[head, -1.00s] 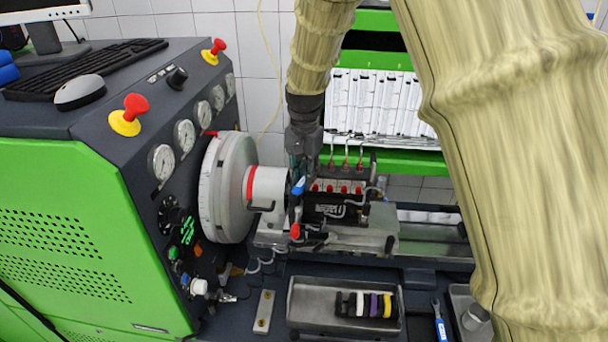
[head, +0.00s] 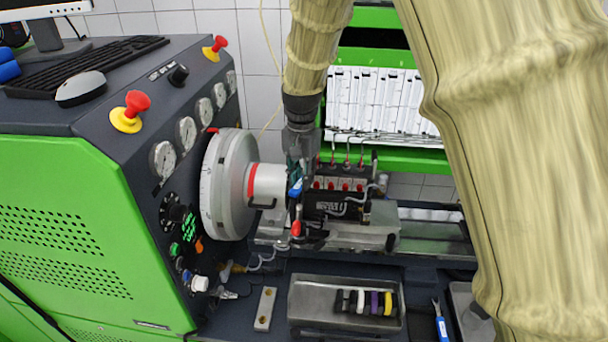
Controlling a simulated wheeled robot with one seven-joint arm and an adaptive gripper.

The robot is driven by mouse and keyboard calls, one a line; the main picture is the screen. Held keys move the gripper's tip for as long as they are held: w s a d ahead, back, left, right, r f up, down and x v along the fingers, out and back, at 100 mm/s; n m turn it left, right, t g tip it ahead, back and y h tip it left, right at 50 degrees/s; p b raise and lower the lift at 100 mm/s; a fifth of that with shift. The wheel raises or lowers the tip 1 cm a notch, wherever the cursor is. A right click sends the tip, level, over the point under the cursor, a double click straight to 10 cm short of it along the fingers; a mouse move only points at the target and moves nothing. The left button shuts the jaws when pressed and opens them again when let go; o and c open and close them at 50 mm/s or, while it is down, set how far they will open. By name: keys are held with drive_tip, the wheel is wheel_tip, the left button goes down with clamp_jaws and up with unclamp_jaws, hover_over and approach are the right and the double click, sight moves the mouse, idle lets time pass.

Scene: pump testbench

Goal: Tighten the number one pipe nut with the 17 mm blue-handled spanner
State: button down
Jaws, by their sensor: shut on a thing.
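My gripper (head: 299,172) hangs from the arm over the left end of the pump and is shut on a blue-handled spanner (head: 295,188). Only a short piece of the blue handle shows; the jaw end of the spanner is hidden or too small to make out. The pump (head: 335,207) is a dark block clamped on the bench, with several red-marked parts along its front. Thin metal pipes (head: 347,152) rise from its top, to the right of my gripper. I cannot tell the number one pipe nut apart, nor whether the spanner touches it.
A second blue-handled spanner (head: 441,326) lies on the bench at the lower right. A grey tray (head: 310,293) holds several coloured rings. A large grey flywheel (head: 220,190) with a white coupling stands close left of my gripper. A green cabinet (head: 75,230) fills the left.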

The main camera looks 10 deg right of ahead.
sight(295, 189)
drive_tip(key=shift+s+a, duration=0.5)
drive_tip(key=shift+s, duration=0.2)
drive_tip(key=shift+s+a, duration=0.5)
drive_tip(key=shift+s, duration=0.2)
drive_tip(key=shift+r, duration=0.1)
drive_tip(key=shift+s+a+r, duration=0.3)
drive_tip(key=shift+s+r, duration=0.1)
drive_tip(key=shift+r, duration=0.4)
drive_tip(key=shift+s+a+r, duration=0.3)
drive_tip(key=shift+s+r, duration=0.15)
drive_tip(key=shift+r, duration=0.35)
drive_tip(key=shift+s+a+r, duration=0.3)
drive_tip(key=shift+s+r, duration=0.1)
drive_tip(key=shift+r, duration=0.4)
